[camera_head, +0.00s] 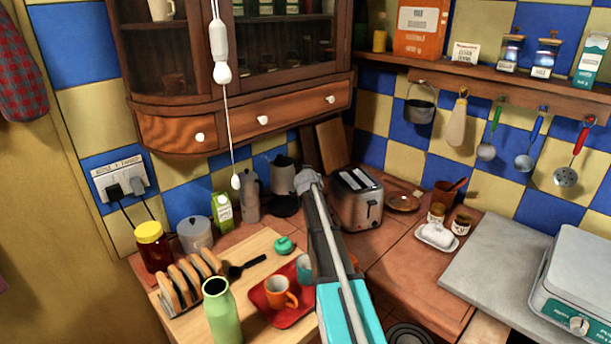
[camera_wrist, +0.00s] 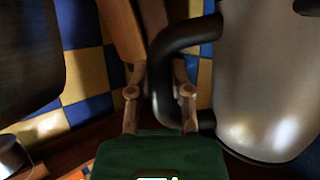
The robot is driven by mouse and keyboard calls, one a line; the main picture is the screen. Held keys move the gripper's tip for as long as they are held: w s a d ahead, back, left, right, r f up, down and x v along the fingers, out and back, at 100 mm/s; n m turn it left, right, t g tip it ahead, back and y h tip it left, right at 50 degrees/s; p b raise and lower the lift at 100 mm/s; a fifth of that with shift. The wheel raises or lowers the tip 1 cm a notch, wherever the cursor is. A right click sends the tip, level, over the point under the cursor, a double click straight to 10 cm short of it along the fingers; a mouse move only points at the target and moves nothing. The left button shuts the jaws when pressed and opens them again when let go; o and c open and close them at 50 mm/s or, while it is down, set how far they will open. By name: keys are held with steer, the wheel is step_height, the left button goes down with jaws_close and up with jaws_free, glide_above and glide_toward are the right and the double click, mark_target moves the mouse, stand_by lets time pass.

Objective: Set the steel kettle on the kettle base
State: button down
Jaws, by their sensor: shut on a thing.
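The steel kettle (camera_head: 282,174) is at the back of the counter, in front of the tiled wall, and looks upright. Its body (camera_wrist: 265,85) fills the right side of the wrist view, with a black loop handle (camera_wrist: 163,68). My gripper (camera_wrist: 160,92) has a finger on each side of this handle and is shut on it. In the head view my gripper (camera_head: 308,182) is just right of the kettle, its fingertips hidden. The dark round kettle base (camera_head: 285,209) shows directly below the kettle. I cannot tell whether the two touch.
A moka pot (camera_head: 250,196) and a milk carton (camera_head: 222,212) stand left of the kettle. A toaster (camera_head: 358,200) is close on the right. A wooden cabinet (camera_head: 235,120) overhangs the back. A red tray (camera_head: 268,305) with mugs and a green bottle (camera_head: 221,314) are in front.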

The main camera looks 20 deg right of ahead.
steer(key=shift+a+f, duration=0.15)
steer(key=shift+a, duration=0.05)
steer(key=shift+f+b, duration=0.35)
steer(key=shift+b, duration=0.2)
steer(key=shift+f+b, duration=2.35)
steer(key=shift+s, duration=0.15)
steer(key=shift+f+b, duration=0.6)
steer(key=c, duration=0.8)
jaws_free()
